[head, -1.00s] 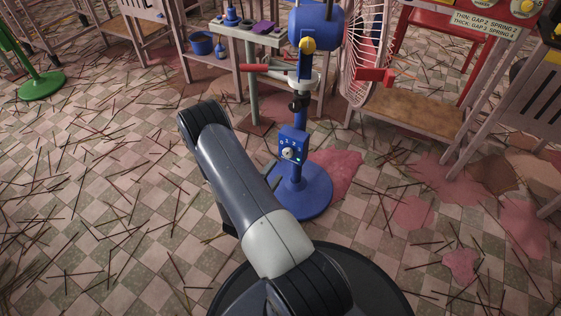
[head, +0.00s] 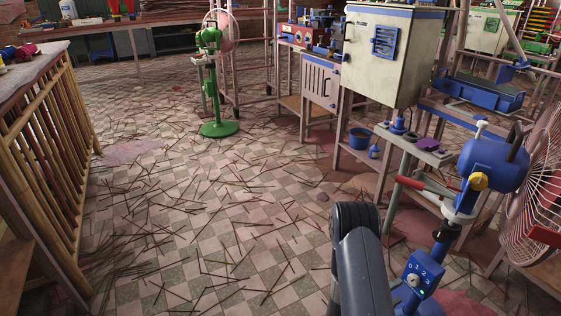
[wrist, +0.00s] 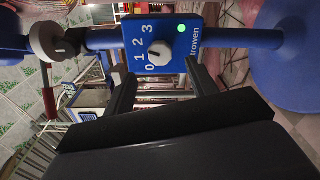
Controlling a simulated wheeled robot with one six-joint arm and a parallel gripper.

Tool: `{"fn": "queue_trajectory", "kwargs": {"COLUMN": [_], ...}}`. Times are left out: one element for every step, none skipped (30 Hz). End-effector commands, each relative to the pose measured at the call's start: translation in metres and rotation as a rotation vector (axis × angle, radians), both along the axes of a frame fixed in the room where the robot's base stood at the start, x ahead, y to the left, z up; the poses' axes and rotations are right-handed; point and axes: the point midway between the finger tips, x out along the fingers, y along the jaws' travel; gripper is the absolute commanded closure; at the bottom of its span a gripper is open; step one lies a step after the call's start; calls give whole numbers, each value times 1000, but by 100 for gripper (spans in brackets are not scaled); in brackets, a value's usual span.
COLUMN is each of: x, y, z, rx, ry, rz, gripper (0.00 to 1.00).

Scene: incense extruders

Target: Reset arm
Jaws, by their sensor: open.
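My gripper (wrist: 164,84) is open and empty in the wrist view, with its two dark fingers apart. It faces a blue control box (wrist: 182,32) with a white knob (wrist: 159,53), the numbers 0 to 3 and a lit green light. I cannot tell whether the fingers touch the box. In the head view the same box (head: 421,278) is on the post of a blue pedestal fan (head: 490,165) at the lower right. My dark arm stands just left of that post, and the gripper itself is out of the head view.
A green pedestal fan (head: 219,128) stands farther back. A slatted wooden rack (head: 45,140) is at the left. A white cabinet (head: 385,55) and a blue bucket (head: 360,138) are behind the blue fan. The tiled floor between is open, strewn with thin sticks.

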Motion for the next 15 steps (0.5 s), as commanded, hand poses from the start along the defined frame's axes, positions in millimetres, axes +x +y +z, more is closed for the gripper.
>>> {"fn": "queue_trajectory", "kwargs": {"x": [3, 5, 7, 9, 11, 14, 15, 18, 20, 22, 23, 25, 25, 26, 28], "y": [-10, -15, -21, -26, -31, -37, -41, -45, -51, -54, -57, -61, -64, -66, -68], "z": [-2, -2, -2, -2, -2, -2, -2, -2, -2, -2, -1, -1, -1, -1, 0], "rx": [0, -1, -2, -2, -1, -1, -2, -1, -2, -2, -2, -2, -2, -2, -3], "ry": [-3, -5, -4, -5, -5, -4, -4, -5, -5, -4, -3, -3, -3, -3, -2], "rz": [-6, -5, -5, -5, -5, -5, -5, -3, -4, -3, -2, -3, -3, -2, 0], "gripper": [45, 45, 45, 45, 45, 45, 45, 45, 45, 45, 45, 45, 45, 45, 45]}}
